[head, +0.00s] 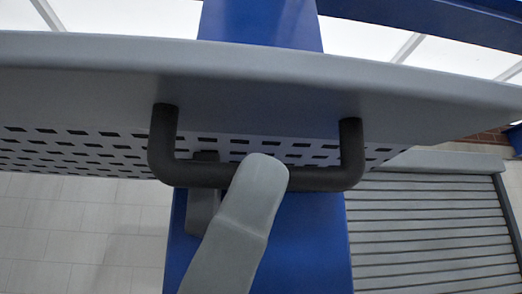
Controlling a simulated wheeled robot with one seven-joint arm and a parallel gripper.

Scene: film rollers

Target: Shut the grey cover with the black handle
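The grey cover (270,75) spans the top of the head view, raised, with its front edge and perforated underside showing. The black handle (352,150) is a U-shaped bar fixed to the cover and hanging below its front edge. My gripper (234,170) is at the left-middle part of the handle's bar. One grey finger passes in front of the bar and hides part of it; the other shows behind the bar, a little to the left. The bar runs between the two fingers. I cannot tell whether they press on it.
A blue upright post (310,240) stands behind the handle, with a blue beam (440,22) at the top right. A grey slatted shutter (430,235) is at the right. A pale tiled wall (75,235) is at the left. The space below the cover looks clear at both sides.

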